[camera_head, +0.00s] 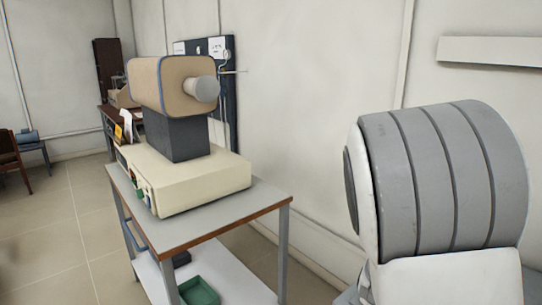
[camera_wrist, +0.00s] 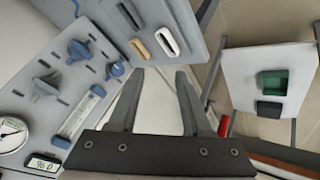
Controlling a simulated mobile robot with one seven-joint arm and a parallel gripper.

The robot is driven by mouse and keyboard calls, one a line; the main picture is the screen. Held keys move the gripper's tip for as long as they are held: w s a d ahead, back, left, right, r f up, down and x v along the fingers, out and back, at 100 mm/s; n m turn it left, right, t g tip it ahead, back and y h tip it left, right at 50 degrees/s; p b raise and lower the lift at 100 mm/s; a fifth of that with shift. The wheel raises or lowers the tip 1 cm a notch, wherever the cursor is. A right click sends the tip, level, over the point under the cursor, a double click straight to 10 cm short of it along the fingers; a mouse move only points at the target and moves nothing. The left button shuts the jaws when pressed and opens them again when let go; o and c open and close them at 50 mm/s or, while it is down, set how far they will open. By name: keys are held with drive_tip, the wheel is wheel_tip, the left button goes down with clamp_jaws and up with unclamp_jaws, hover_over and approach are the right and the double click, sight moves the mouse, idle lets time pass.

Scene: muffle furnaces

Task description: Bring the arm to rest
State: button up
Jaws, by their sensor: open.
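My gripper (camera_wrist: 160,75) shows in the wrist view with its two dark fingers apart and nothing between them. Behind the fingers are a pale surface and a grey panel (camera_wrist: 30,75) with blue knobs, which fills the left side. I cannot tell how far the fingers are from the panel. In the head view, a grey and white part of my arm stands large at the right, and the gripper is out of sight.
A beige furnace (camera_head: 160,84) on a dark pedestal and cream base (camera_head: 200,185) stands on a table (camera_head: 230,212). A green tray (camera_head: 199,291) is on its lower shelf, also seen in the wrist view (camera_wrist: 272,82). A wall shelf (camera_head: 490,51) is upper right. Open floor (camera_head: 60,225) lies left.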

drive_tip(key=s+a+r+y+p, duration=0.1)
drive_tip(key=s+a+r+y, duration=0.3)
drive_tip(key=r, duration=0.3)
drive_tip(key=s+a+r+y+p, duration=0.1)
drive_tip(key=s+a+r, duration=0.3)
drive_tip(key=a+r, duration=0.2)
drive_tip(key=s+a+r+m+g+p, duration=0.1)
drive_tip(key=s+r+p, duration=0.1)
drive_tip(key=s+r, duration=0.7)
drive_tip(key=s, duration=0.4)
drive_tip(key=shift+a+r+h, duration=0.25)
drive_tip(key=shift+a+h, duration=0.05)
drive_tip(key=shift+h, duration=0.1)
drive_tip(key=shift+d+m, duration=0.15)
drive_tip(key=shift+m, duration=0.15)
